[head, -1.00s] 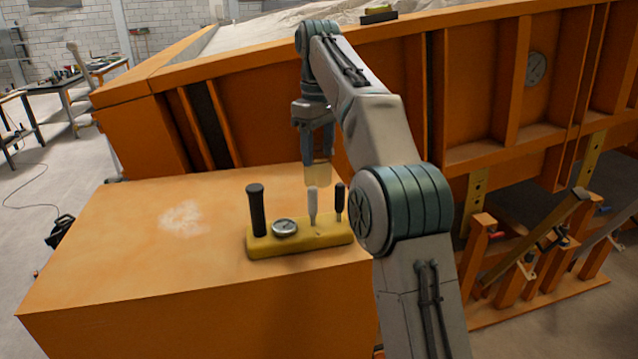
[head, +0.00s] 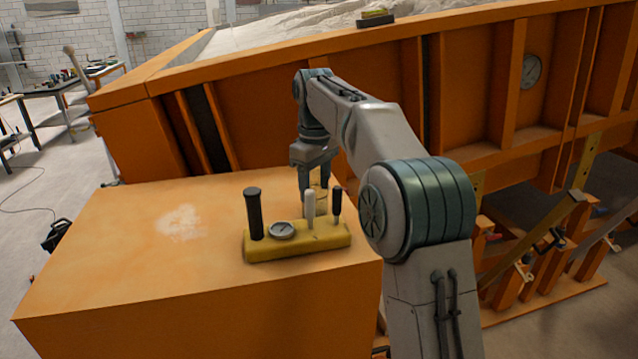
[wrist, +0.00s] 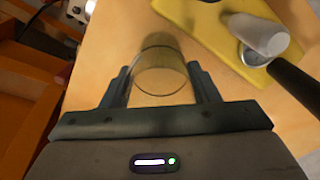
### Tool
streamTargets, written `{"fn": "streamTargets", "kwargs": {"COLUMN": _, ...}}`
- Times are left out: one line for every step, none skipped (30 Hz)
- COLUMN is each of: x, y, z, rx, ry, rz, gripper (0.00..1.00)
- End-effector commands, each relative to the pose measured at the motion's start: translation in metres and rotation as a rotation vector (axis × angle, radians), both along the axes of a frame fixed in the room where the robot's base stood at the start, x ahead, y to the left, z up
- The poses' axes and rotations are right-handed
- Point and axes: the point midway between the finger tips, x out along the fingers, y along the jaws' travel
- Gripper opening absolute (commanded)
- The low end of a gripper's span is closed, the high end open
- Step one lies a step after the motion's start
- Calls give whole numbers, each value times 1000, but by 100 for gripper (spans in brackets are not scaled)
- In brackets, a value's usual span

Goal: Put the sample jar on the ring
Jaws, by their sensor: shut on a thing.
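The sample jar is a clear, faintly yellow glass cylinder (wrist: 160,78). My gripper (wrist: 159,70) is shut on it, one finger on each side. In the head view my gripper (head: 316,186) points down over the orange box top, behind the lever panel. The jar (head: 319,190) shows there between the fingers, upright, its lower part partly hidden by the white lever. It is low, at or just above the surface; I cannot tell whether it touches. I cannot make out the ring for certain; a rounded edge in the wrist view may be only the jar's rim.
A yellow panel (head: 265,248) with a black handle (head: 254,213), a gauge (head: 281,230), a white lever (head: 310,208) and a smaller black lever (head: 337,203) stands close to the jar. The box top's left side is clear. The orange sandbed wall (head: 270,130) rises behind.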

Motion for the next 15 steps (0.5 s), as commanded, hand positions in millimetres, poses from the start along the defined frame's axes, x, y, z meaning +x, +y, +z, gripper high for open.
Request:
{"fn": "streamTargets", "kwargs": {"x": 0, "y": 0, "z": 0, "rx": 0, "ry": 0, "rz": 0, "gripper": 32}}
{"fn": "streamTargets", "kwargs": {"x": 0, "y": 0, "z": 0, "rx": 0, "ry": 0, "rz": 0, "gripper": 32}}
{"fn": "streamTargets", "kwargs": {"x": 0, "y": 0, "z": 0, "rx": 0, "ry": 0, "rz": 0, "gripper": 32}}
{"fn": "streamTargets", "kwargs": {"x": 0, "y": 0, "z": -1, "rx": 0, "ry": 0, "rz": 0, "gripper": 32}}
{"fn": "streamTargets", "kwargs": {"x": 0, "y": 0, "z": -2, "rx": 0, "ry": 0, "rz": 0, "gripper": 32}}
{"fn": "streamTargets", "kwargs": {"x": 0, "y": 0, "z": -3, "rx": 0, "ry": 0, "rz": 0, "gripper": 32}}
{"fn": "streamTargets", "kwargs": {"x": 0, "y": 0, "z": -3, "rx": 0, "ry": 1, "rz": 0, "gripper": 57}}
{"fn": "streamTargets", "kwargs": {"x": 0, "y": 0, "z": -3, "rx": 1, "ry": 1, "rz": 0, "gripper": 66}}
{"fn": "streamTargets", "kwargs": {"x": 0, "y": 0, "z": -3, "rx": 0, "ry": 1, "rz": 0, "gripper": 76}}
{"fn": "streamTargets", "kwargs": {"x": 0, "y": 0, "z": -3, "rx": 0, "ry": 1, "rz": 0, "gripper": 76}}
{"fn": "streamTargets", "kwargs": {"x": 0, "y": 0, "z": -3, "rx": 0, "ry": 1, "rz": 0, "gripper": 76}}
{"fn": "streamTargets", "kwargs": {"x": 0, "y": 0, "z": -3, "rx": 0, "ry": 1, "rz": 1, "gripper": 76}}
{"fn": "streamTargets", "kwargs": {"x": 0, "y": 0, "z": -3, "rx": 0, "ry": 1, "rz": 1, "gripper": 76}}
{"fn": "streamTargets", "kwargs": {"x": 0, "y": 0, "z": -3, "rx": 0, "ry": 1, "rz": 1, "gripper": 76}}
{"fn": "streamTargets", "kwargs": {"x": 0, "y": 0, "z": -3, "rx": 0, "ry": 1, "rz": 1, "gripper": 76}}
